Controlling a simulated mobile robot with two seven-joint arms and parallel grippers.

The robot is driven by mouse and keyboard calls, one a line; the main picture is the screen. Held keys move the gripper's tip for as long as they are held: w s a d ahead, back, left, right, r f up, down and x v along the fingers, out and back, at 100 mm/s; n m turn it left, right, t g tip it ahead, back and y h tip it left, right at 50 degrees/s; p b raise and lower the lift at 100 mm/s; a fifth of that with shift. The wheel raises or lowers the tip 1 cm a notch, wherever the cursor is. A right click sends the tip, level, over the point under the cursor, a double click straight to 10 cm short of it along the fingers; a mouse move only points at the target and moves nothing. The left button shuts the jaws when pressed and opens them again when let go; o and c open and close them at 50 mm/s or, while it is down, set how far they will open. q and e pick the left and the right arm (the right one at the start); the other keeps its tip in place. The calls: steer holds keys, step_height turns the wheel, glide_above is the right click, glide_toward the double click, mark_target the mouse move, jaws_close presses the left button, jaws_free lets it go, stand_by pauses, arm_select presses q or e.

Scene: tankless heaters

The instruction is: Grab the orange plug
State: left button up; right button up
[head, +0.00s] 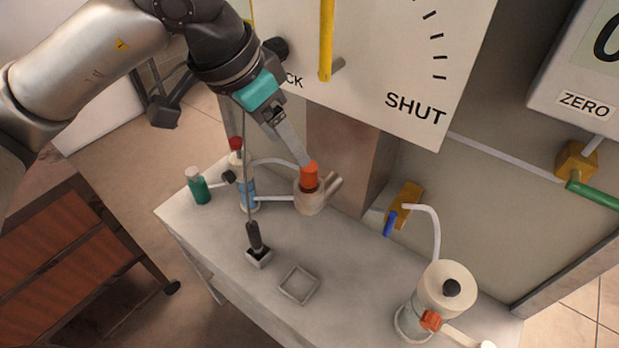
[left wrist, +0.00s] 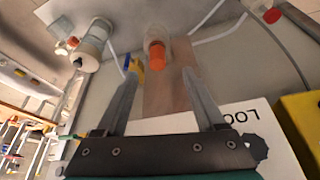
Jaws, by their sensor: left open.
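The orange plug (head: 310,177) sits upright in the top of a pale cylindrical fitting (head: 311,199) on the grey bench. In the left wrist view the orange plug (left wrist: 157,58) shows ahead, between the lines of the two fingers. My left gripper (head: 304,160) is just above and beside the plug in the head view. In the left wrist view my left gripper (left wrist: 172,88) has its fingers spread wide with nothing between them. Whether a finger touches the plug is not clear. My right gripper is in neither view.
A white board marked SHUT (head: 415,108) hangs close behind my gripper. A green bottle (head: 198,187), a blue-banded cylinder (head: 248,190) and a square tray (head: 284,290) are on the bench (head: 225,262). A white canister (head: 447,288) stands at right.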

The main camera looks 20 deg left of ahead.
mark_target(308, 167)
arm_select(q)
steer(key=x, duration=0.4)
steer(key=shift+w+d+f+p, duration=0.1)
steer(key=shift+d+f+p, duration=0.1)
steer(key=shift+f+p, duration=0.1)
steer(key=p+x, duration=0.1)
steer(key=x, duration=0.2)
steer(key=shift+w+d+f, duration=0.1)
steer(key=shift+d, duration=0.2)
steer(key=shift+w+d+f, duration=0.1)
steer(key=shift+w+f, duration=0.05)
steer(key=shift+f, duration=0.3)
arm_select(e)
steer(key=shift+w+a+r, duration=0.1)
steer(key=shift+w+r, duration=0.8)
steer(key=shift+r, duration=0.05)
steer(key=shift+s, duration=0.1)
arm_select(q)
steer(key=shift+c, duration=0.7)
jaws_close()
